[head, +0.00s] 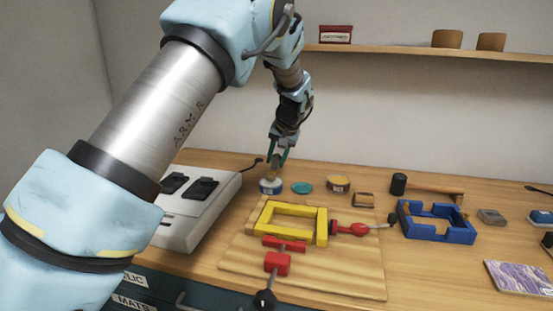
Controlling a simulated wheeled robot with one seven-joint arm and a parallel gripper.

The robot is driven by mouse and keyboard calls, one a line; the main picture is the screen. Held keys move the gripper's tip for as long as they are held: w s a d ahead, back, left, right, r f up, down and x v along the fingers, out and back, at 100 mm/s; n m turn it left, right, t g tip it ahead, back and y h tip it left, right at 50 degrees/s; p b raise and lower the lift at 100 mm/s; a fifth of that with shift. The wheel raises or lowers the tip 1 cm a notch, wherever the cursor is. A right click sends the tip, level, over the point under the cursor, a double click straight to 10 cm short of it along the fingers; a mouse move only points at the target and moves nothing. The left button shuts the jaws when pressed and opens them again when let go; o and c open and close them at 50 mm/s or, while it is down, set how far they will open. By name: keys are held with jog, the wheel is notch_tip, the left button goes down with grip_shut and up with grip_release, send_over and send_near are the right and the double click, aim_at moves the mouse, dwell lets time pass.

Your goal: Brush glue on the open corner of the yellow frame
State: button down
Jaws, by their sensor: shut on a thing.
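The yellow frame (321,228) lies on a wooden board (345,275) on the bench. Its open corner seems to be at the front right, but it is too small to be sure. My gripper (277,157) points down behind the frame's back left. It is shut on a tan-handled thing, apparently the brush (274,172). The brush's lower end is at or in a small blue and white pot (270,187), probably the glue. The bristles are hidden. A teal lid (301,188) lies right of the pot.
Red clamps (277,263) (350,229) border the frame at front and right. A tin (338,183), a mallet (399,184) and a blue frame (436,234) stand further right. A white switch box (195,215) is at left.

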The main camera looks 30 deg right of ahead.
jog(key=shift+f, duration=0.5)
dwell(1.1)
jog(key=shift+r, duration=0.1)
jog(key=shift+r+p, duration=2.05)
jog(key=shift+r, duration=1.45)
